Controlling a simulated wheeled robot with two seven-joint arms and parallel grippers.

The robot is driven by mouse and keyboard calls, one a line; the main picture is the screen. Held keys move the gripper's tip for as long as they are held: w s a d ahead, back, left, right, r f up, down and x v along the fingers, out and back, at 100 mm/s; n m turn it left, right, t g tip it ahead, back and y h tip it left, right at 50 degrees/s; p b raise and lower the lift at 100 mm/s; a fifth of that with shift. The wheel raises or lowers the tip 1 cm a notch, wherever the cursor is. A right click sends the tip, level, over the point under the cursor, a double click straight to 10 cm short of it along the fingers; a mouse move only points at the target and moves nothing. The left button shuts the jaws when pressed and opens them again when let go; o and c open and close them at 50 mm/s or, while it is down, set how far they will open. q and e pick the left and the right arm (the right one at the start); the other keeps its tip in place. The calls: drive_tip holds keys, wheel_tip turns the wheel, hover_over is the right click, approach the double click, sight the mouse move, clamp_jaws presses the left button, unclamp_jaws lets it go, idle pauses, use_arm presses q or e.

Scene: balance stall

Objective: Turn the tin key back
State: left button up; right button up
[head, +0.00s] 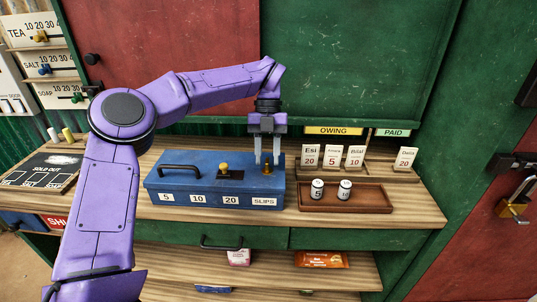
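The tin (214,188) is a blue box with a dark handle and a front marked 5, 10, 20 and SLIPS. It stands on the wooden counter, lid down. A small brass key (267,169) stands up near the right end of its top. My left gripper (267,161) points straight down over that end. Its fingers are apart, with the key between and just below the tips; I cannot tell if they touch it. A yellow knob (223,168) sits on a dark plate mid-lid. My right gripper is not in view.
Right of the tin, a brown tray (374,203) holds two white weights. A padlock (518,200) hangs at the far right.

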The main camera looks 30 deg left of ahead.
use_arm(q)
drive_tip(key=p+v, duration=0.2)
drive_tip(key=v, duration=0.5)
drive_tip(key=shift+r, duration=0.15)
drive_tip(key=shift+w, duration=0.1)
